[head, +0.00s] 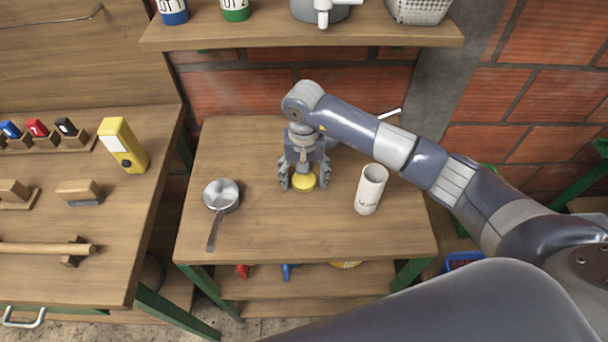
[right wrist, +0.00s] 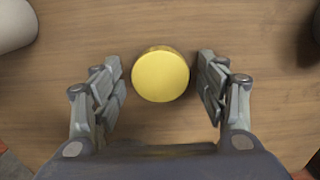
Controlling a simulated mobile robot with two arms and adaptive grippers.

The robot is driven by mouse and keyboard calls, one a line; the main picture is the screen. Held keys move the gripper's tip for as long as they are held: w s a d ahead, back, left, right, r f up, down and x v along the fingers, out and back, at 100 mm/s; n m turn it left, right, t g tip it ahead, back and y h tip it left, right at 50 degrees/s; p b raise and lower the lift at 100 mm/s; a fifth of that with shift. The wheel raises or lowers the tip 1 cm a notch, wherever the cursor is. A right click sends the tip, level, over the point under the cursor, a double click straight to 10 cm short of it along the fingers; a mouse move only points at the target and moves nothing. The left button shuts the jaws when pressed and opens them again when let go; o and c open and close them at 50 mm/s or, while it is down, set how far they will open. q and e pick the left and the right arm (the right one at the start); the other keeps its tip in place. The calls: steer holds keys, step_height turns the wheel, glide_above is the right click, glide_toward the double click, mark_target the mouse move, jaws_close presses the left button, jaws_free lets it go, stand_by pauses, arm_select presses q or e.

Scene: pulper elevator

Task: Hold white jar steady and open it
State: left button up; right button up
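The white jar (head: 370,190) stands upright on the right part of the small wooden table, with dark lettering low on its side. Its top looks open, with no lid on it. Part of it also shows at the upper left of the right wrist view (right wrist: 14,24). A round yellow lid (head: 304,182) lies on the table to the left of the jar. My right gripper (head: 304,186) points down over the lid. In the right wrist view, its open fingers stand on both sides of the lid (right wrist: 160,75), with a gap on each side. My left gripper is not in view.
A metal pan (head: 221,195) sits at the table's left. A shelf (head: 300,33) with cans and a basket hangs above the back. A workbench (head: 80,230) with a yellow device (head: 122,146) and tools stands at left. The table's front middle is clear.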

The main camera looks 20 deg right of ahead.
mark_target(304, 180)
steer(key=shift+r+p, duration=0.25)
steer(key=shift+p, duration=0.05)
step_height(304, 180, up, 12)
steer(key=b, duration=0.3)
steer(key=shift+s+f, duration=0.1)
steer(key=shift+f, duration=0.05)
